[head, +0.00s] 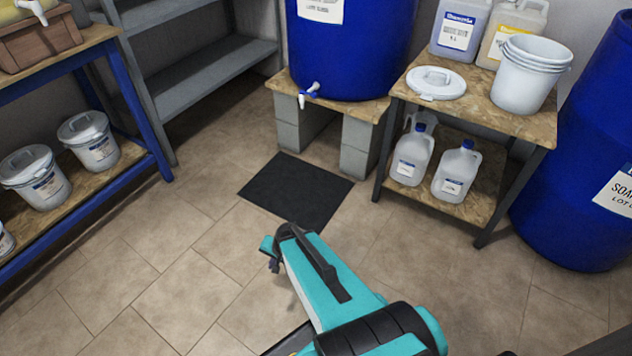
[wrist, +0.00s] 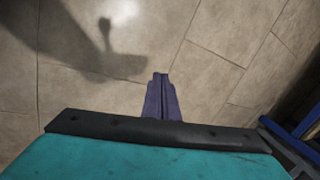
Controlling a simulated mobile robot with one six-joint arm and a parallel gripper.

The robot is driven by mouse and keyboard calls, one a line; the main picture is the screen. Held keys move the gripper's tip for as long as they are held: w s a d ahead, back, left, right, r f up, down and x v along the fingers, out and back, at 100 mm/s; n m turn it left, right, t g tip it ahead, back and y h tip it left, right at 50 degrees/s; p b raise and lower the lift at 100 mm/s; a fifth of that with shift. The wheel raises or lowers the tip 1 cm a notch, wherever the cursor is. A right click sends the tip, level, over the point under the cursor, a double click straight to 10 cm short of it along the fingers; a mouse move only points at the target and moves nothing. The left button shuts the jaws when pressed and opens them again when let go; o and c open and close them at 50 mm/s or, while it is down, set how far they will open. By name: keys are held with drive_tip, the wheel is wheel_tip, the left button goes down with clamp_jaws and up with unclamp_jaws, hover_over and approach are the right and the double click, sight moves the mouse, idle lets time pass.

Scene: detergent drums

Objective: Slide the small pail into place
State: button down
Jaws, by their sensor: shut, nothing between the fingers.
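A third pail (head: 5,240) is cut off by the left edge. A stack of open white pails (head: 530,78) stands on the right table. I cannot tell which one is the task's pail. My gripper (head: 272,264) is over bare floor, apart from every pail. In the wrist view its fingers (wrist: 160,78) are together and empty, with only tiles beyond.
A black mat (head: 296,190) lies before a blue drum (head: 350,45) with a tap, raised on blocks. The right table (head: 472,92) holds a loose lid (head: 436,82) and jugs. Another blue drum (head: 585,140) stands far right. Floor between rack and mat is clear.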

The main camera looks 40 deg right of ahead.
drive_tip(key=s+a+f+n+g, duration=0.1)
drive_tip(key=s+a+n+g, duration=0.1)
drive_tip(key=s, duration=0.5)
drive_tip(key=s+a+f+n+g+h, duration=0.1)
drive_tip(key=s+a+f+n+g, duration=0.1)
drive_tip(key=s+n, duration=0.3)
drive_tip(key=s+a+f+n+g, duration=0.2)
drive_tip(key=s+a+n+g, duration=0.1)
drive_tip(key=s, duration=0.7)
drive_tip(key=shift+a+n+g+h, duration=0.4)
drive_tip(key=shift+a+n, duration=0.1)
drive_tip(key=shift+n, duration=0.2)
drive_tip(key=shift+w+a, duration=0.1)
